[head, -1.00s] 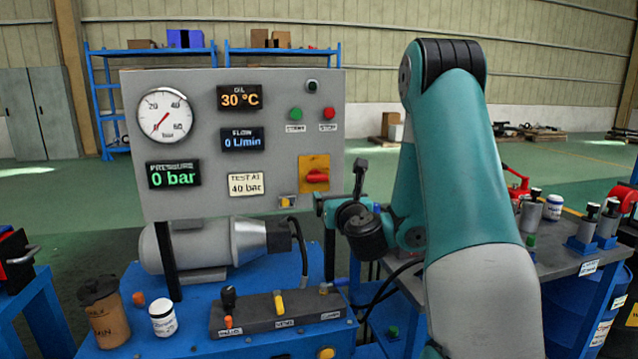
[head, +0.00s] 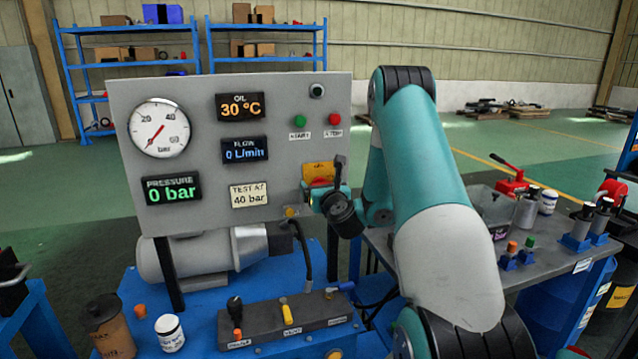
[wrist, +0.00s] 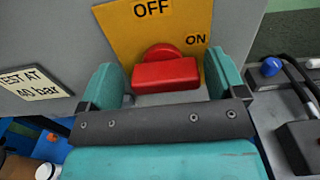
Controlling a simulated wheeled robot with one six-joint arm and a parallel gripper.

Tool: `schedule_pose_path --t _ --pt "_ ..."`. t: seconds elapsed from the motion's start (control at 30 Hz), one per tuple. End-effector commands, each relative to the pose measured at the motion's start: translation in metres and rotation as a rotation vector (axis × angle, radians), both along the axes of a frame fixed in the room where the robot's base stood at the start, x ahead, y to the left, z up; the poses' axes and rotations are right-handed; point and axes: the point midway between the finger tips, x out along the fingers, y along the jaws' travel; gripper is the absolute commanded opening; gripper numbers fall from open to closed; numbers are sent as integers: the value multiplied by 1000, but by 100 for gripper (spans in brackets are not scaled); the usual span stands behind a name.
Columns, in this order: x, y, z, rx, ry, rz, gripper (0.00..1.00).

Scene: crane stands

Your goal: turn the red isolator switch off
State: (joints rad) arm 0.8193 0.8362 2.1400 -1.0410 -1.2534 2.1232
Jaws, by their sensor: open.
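The red isolator switch (wrist: 166,74) sits on a yellow plate (wrist: 120,22) marked OFF at the top and ON at the right. Its bar handle lies level, crosswise to OFF and in line with the ON side. My gripper (wrist: 164,80) is open, with one teal finger on each side of the handle. I cannot tell whether either finger touches it. In the head view, the yellow plate (head: 319,168) shows above my gripper (head: 323,186), which largely hides the red switch.
The grey panel carries a gauge (head: 160,128), a pressure display (head: 171,189) reading 0 bar, a green button (head: 300,121) and a red button (head: 334,119). A lever block (head: 285,322) stands below on the blue bench. A grey table (head: 560,262) with several parts stands to the right.

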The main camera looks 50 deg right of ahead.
Motion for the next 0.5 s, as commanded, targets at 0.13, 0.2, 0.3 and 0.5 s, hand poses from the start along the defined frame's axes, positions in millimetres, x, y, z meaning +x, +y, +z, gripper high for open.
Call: schedule_pose_path --t 0.13,0.2,0.3,0.5 --pt "-3 -4 -1 1 1 -6 89" --pt "-3 -5 -1 1 1 -7 82" --pt "-3 -5 -1 1 1 -8 60" --pt "-3 -4 -1 0 1 -8 40"
